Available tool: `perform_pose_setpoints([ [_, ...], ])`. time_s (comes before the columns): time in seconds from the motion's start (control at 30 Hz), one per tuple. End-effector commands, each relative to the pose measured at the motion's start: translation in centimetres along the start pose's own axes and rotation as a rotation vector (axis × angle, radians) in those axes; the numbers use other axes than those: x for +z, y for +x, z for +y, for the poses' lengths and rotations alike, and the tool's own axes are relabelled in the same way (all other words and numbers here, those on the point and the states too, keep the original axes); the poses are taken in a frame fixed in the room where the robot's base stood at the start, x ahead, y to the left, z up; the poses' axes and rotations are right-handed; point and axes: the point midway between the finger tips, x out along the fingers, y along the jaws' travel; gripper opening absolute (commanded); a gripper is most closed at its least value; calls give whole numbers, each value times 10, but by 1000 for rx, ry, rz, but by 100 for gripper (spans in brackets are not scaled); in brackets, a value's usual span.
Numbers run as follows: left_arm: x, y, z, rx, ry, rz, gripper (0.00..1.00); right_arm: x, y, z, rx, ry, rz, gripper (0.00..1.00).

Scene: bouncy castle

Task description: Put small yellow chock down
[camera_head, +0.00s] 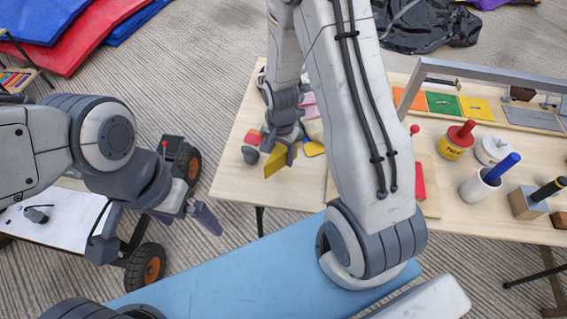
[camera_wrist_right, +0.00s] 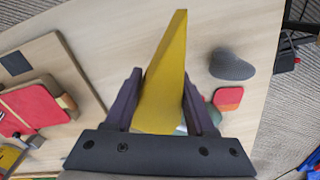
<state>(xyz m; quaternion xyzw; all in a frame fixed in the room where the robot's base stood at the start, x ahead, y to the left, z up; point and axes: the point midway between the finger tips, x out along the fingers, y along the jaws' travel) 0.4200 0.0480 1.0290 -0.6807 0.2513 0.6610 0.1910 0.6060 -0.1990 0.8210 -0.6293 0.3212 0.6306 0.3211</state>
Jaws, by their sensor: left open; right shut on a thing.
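The small yellow chock (camera_head: 275,161) is a wedge held over the left part of the wooden table (camera_head: 233,176). My right gripper (camera_head: 287,146) is shut on it. In the right wrist view the chock (camera_wrist_right: 166,88) sits between both dark fingers, with its narrow end pointing away from the palm. I cannot tell whether it touches the tabletop. My left gripper (camera_head: 206,217) is open and empty, off the table's left side above the floor. My right arm hides part of the table's middle.
A grey rounded piece (camera_wrist_right: 232,65) and a red-orange piece (camera_wrist_right: 228,98) lie right of the chock in the wrist view. A wooden board with a red block (camera_wrist_right: 36,108) is at left. Paint pots (camera_head: 456,141) and cups stand at the table's right.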

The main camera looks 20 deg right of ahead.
Motion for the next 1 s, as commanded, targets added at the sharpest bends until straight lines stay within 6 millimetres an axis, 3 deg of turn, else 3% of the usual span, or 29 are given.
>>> perform_pose_setpoints([
  [0.17, 0, -1, 0, 0, 0, 0, 100, 0, 10, 9, 0, 0, 0, 0],
  [0.4, 0, -2, 0, 0, 0, 0, 100, 0, 42, 8, 1, 0, -1, 0],
  [0.8, 0, 0, 0, 0, 0, 0, 100, 0, 48, 8, -1, 0, 1, 0],
  [0.83, 0, 0, 0, 0, 0, 0, 100, 0, 49, 8, -1, 0, 1, 59],
  [0.9, 0, 0, 0, 0, 0, 0, 100, 0, 48, 8, -1, 0, 1, 86],
  [1.0, 0, 0, 0, 0, 0, 0, 100, 0, 48, 8, -1, 0, 1, 89],
])
